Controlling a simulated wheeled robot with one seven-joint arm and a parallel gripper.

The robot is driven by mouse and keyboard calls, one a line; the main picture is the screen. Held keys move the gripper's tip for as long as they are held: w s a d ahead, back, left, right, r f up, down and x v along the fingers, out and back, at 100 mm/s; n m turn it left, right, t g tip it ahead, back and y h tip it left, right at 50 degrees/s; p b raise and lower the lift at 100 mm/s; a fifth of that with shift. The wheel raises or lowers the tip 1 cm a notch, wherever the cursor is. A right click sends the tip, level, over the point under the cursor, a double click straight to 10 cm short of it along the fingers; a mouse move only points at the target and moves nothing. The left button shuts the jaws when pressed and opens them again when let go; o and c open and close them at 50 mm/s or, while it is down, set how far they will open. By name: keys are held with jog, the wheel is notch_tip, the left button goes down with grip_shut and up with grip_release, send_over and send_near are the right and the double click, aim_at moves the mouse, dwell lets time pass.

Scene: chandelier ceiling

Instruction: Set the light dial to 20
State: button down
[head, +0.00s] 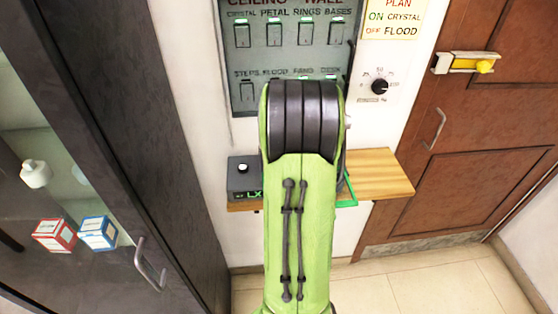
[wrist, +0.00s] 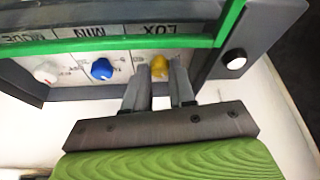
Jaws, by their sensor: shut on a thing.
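In the wrist view, a dark box with a green edge carries a row of knobs on a pale panel, with its lettering upside down. The yellow dial (wrist: 159,64) sits by the label LUX. My gripper (wrist: 160,74) has one finger on each side of it and is shut on it. The dial's pointer and scale numbers are mostly hidden by the fingers, so its setting cannot be read. In the head view my arm hides the gripper and the knobs; only part of the dark box (head: 240,190) marked LX shows.
Beside the yellow dial are a blue knob (wrist: 102,69) by MIN and a white knob (wrist: 47,72) by MODE. A button (wrist: 234,59) is at right. A wooden shelf (head: 385,172), a black percent dial (head: 379,87) and a switch panel (head: 273,56) are on the wall.

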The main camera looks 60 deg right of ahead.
jog(key=shift+m, duration=0.4)
jog(key=c, duration=0.9)
grip_release()
jog(key=shift+c, duration=0.2)
jog(key=shift+r, duration=0.1)
jog(key=p+v, duration=0.2)
jog(key=v, duration=1.3)
jog(key=shift+a+r, duration=0.25)
jog(key=shift+r, duration=0.05)
jog(key=shift+w, duration=0.1)
